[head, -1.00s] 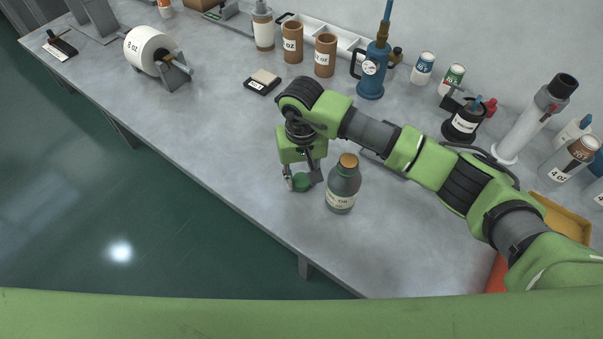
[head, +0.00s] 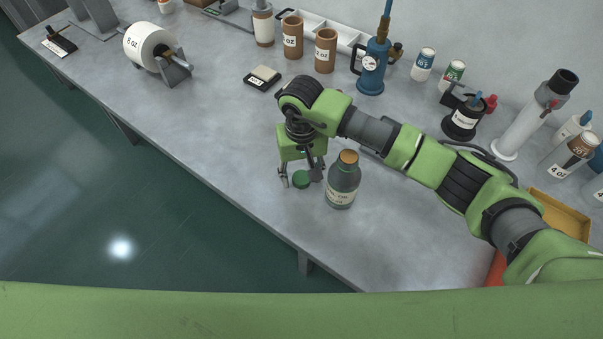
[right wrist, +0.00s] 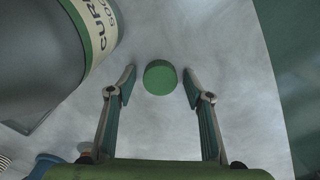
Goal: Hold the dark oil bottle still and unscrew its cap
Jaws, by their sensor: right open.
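The dark oil bottle (head: 342,187) stands upright on the bench with a pale label and an orange-brown top. A round green cap (head: 301,179) lies on the bench just left of it, apart from the bottle. My right gripper (head: 300,183) points down over the cap with its fingers spread. In the right wrist view the green cap (right wrist: 160,77) lies between the open fingertips (right wrist: 160,85), with a gap on both sides. A large grey labelled body, apparently the bottle (right wrist: 45,50), fills the upper left there. My left gripper is not in view; nothing is seen holding the bottle.
The grey bench (head: 220,130) has its front edge close to the cap and bottle. A black-and-cream pad (head: 263,77), brown cups (head: 325,50) and a blue pump bottle (head: 371,70) stand farther back. A yellow tray (head: 562,212) lies at right. The bench left of the cap is clear.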

